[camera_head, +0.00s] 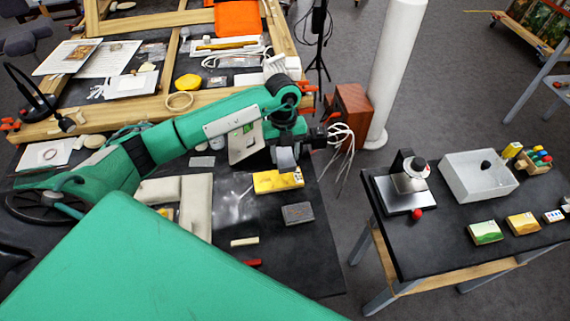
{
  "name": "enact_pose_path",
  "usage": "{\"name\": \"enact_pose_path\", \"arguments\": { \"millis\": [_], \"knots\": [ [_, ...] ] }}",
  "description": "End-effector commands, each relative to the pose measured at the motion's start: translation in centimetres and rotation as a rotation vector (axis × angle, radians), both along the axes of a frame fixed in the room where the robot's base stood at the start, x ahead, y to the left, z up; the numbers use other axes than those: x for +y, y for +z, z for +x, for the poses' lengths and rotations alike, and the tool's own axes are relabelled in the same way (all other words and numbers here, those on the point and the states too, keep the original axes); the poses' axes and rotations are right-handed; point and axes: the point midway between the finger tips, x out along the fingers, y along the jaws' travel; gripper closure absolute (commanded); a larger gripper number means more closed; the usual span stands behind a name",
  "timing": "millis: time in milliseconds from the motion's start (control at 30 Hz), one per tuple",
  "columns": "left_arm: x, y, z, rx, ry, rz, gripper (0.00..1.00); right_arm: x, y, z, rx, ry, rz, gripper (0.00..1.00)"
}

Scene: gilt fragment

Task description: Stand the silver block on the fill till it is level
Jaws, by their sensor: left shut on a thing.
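My left gripper (284,147) reaches over the dark bench from the left and points down. It is shut on a small silver-grey block (287,160). The block is above or just behind a yellow box (278,181); I cannot tell whether they touch. The fingertips are small and partly hidden by the wrist. I cannot clearly make out the fill; a pale smudged patch (234,203) shows on the dark surface left of the yellow box. My right gripper is not in view.
A dark grey block (297,213) lies in front of the yellow box. A cream stick (244,241) and a red one (253,263) lie nearer. A padded beige frame (197,206) is at left.

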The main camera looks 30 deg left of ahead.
Motion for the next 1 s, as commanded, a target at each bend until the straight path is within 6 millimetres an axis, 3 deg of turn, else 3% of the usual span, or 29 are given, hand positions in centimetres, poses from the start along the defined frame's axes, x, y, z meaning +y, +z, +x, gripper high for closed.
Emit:
{"name": "enact_pose_path", "arguments": {
  "millis": [600,967,1000],
  "knots": [
    [0.0,-7.0,0.0,-0.001,-0.001,0.0,0.86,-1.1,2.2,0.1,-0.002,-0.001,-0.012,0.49],
    [0.0,-7.6,0.1,-0.002,-0.001,0.0,0.86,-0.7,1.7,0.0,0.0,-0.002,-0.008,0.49],
    [0.0,-7.5,0.0,-0.002,-0.001,0.001,0.47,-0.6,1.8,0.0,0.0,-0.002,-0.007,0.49]
  ]
}}
